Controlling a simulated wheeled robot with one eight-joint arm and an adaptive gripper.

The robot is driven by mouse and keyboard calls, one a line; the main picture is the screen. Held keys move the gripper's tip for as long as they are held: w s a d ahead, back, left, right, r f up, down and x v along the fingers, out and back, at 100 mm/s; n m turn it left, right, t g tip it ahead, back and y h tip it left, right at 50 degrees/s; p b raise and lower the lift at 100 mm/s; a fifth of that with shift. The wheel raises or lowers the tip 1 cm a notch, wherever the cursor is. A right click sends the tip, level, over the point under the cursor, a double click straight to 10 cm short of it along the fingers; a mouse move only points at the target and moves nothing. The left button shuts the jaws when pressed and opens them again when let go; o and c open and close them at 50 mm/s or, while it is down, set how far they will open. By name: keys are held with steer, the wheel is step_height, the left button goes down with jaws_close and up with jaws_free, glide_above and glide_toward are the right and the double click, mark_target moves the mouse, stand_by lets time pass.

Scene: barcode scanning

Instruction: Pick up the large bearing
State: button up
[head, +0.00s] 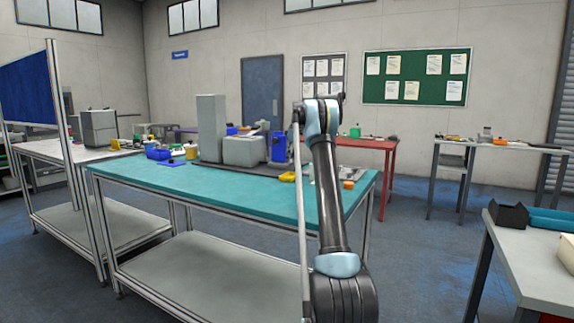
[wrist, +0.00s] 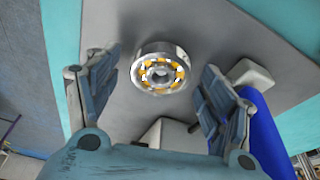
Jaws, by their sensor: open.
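The large bearing (wrist: 160,70) is a silver ring with yellow-orange rolling parts and a hole in its middle. In the wrist view it lies on a grey surface (wrist: 205,25), seen from above. My gripper (wrist: 162,62) is open, with one blue-grey finger to the left of the bearing and one to the right. Gaps show between the fingers and the ring, and nothing is held. I cannot tell how far the fingertips are above the surface. In the head view my arm stands in front of the teal workbench (head: 200,190), and I cannot make out the bearing there.
In the wrist view a light grey block (wrist: 250,75) and a blue object (wrist: 264,135) are close to the right finger. In the head view the teal bench carries a grey machine (head: 245,151), a blue bin (head: 158,153) and a yellow item (head: 287,177). Its front left is clear.

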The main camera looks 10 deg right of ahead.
steer(key=c, duration=1.3)
steer(key=shift+c, duration=0.2)
